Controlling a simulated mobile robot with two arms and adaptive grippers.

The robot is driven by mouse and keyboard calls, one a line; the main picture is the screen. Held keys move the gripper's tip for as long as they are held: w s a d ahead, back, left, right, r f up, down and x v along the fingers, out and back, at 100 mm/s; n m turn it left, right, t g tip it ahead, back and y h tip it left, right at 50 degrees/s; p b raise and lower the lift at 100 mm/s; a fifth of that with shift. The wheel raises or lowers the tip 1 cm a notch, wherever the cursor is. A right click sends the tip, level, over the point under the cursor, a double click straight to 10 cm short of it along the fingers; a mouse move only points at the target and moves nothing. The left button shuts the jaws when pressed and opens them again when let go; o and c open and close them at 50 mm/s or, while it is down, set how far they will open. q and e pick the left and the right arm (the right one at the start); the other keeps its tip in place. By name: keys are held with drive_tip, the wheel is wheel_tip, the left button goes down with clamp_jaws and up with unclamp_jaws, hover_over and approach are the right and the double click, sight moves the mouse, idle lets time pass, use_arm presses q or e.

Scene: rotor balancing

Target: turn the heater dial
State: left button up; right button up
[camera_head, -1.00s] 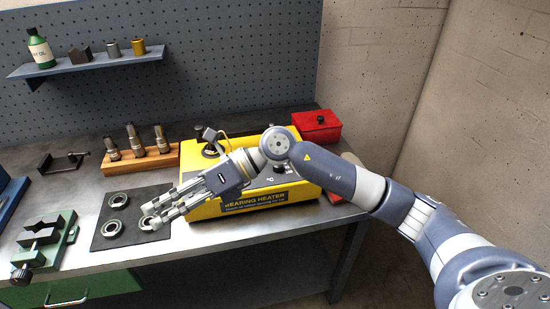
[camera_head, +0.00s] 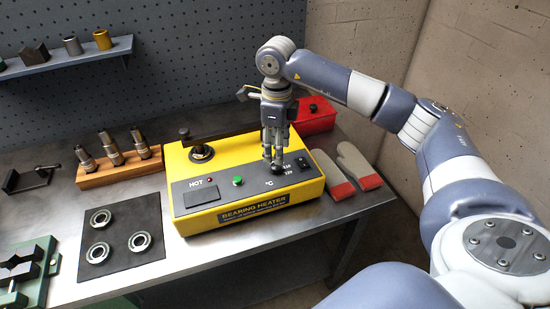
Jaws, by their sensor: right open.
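The yellow bearing heater (camera_head: 215,211) stands on the bench in the middle of the view. Its grey front panel carries a dark display marked HOT, a green button (camera_head: 238,181), a °C mark and a black switch (camera_head: 303,163) at the right. My right gripper (camera_head: 276,165) points down over the panel, between the green button and the switch. Its jaws are open. The fingers cover the spot above the °C mark, so the dial is mostly hidden, and I cannot tell whether they touch it. My left gripper is not in view.
Oven mitts (camera_head: 345,168) lie right of the heater, and a red box (camera_head: 315,119) stands behind them. A dark mat (camera_head: 122,218) with three bearings lies at the left. A wooden block (camera_head: 121,171) holds several metal tools. A green vise (camera_head: 30,268) sits front left.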

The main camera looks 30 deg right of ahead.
sight(275, 166)
wheel_tip(275, 166, down, 4)
drive_tip(key=shift+w+r+p, duration=0.15)
drive_tip(key=shift+r+p, duration=0.1)
drive_tip(key=shift+p, duration=0.15)
wheel_tip(275, 166, down, 3)
drive_tip(key=shift+w, duration=0.1)
drive_tip(key=shift+c, duration=0.5)
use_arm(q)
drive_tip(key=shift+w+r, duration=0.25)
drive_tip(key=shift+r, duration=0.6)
use_arm(e)
drive_tip(key=c, duration=1)
